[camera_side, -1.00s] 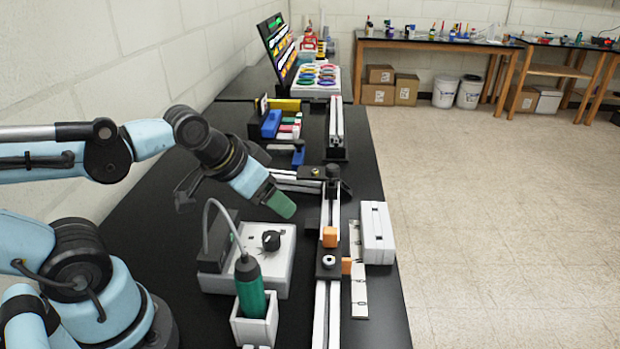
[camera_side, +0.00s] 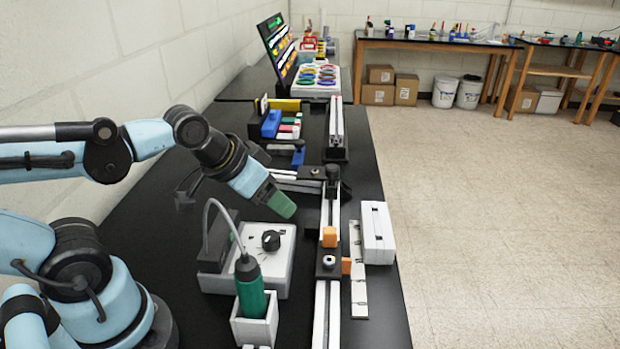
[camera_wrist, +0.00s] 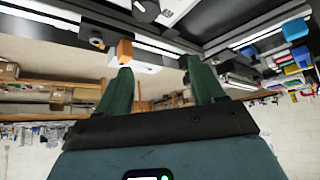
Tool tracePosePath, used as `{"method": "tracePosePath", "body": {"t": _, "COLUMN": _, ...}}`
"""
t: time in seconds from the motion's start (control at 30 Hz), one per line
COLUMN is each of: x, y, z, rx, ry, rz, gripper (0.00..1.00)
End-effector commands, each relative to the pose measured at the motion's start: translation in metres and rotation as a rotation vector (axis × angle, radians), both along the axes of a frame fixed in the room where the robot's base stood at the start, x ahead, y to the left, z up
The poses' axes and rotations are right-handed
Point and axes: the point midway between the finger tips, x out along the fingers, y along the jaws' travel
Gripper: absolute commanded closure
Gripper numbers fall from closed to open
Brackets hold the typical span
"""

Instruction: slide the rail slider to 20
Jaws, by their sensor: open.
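The rail slider (camera_side: 328,267) is a dark carriage with a round knob on a silver rail (camera_side: 320,312). It carries an upright orange block (camera_side: 330,237) and a small orange pointer (camera_side: 346,266) on its right side. The pointer is beside a white scale strip (camera_side: 359,290), whose figures are too small to read. My gripper (camera_side: 283,206) with green fingers is above the table, left of the rail and apart from the slider. In the wrist view, the two green fingers (camera_wrist: 159,78) are spread with nothing between them. The orange block (camera_wrist: 125,51) shows there beyond the left fingertip.
A grey box with a black dial (camera_side: 271,240) stands left of the rail. A green-handled tool (camera_side: 250,288) is in a white holder in front of it. A white case (camera_side: 377,232) lies right of the scale. A dark clamp block (camera_side: 331,180) is farther back on the rail.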

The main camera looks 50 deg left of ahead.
Motion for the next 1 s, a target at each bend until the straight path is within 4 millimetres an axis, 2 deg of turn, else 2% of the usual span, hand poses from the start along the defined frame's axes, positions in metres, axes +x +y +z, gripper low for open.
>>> {"method": "tracePosePath", "body": {"t": 0.03, "x": 0.000, "y": 0.000, "z": 0.000, "rx": 0.001, "ry": 0.001, "rz": -0.001, "gripper": 0.39}}
{"method": "tracePosePath", "body": {"t": 0.1, "x": 0.001, "y": -0.001, "z": 0.001, "rx": 0.005, "ry": 0.009, "rz": -0.010, "gripper": 0.50}}
{"method": "tracePosePath", "body": {"t": 0.13, "x": 0.002, "y": -0.002, "z": 0.003, "rx": 0.009, "ry": 0.016, "rz": -0.018, "gripper": 0.51}}
{"method": "tracePosePath", "body": {"t": 0.27, "x": 0.012, "y": -0.008, "z": 0.012, "rx": 0.046, "ry": 0.084, "rz": -0.095, "gripper": 0.51}}
{"method": "tracePosePath", "body": {"t": 0.6, "x": 0.053, "y": -0.041, "z": 0.037, "rx": 0.181, "ry": 0.381, "rz": -0.466, "gripper": 0.51}}
{"method": "tracePosePath", "body": {"t": 0.8, "x": 0.072, "y": -0.059, "z": 0.040, "rx": 0.227, "ry": 0.521, "rz": -0.661, "gripper": 0.51}}
{"method": "tracePosePath", "body": {"t": 1.0, "x": 0.080, "y": -0.068, "z": 0.039, "rx": 0.242, "ry": 0.583, "rz": -0.754, "gripper": 0.51}}
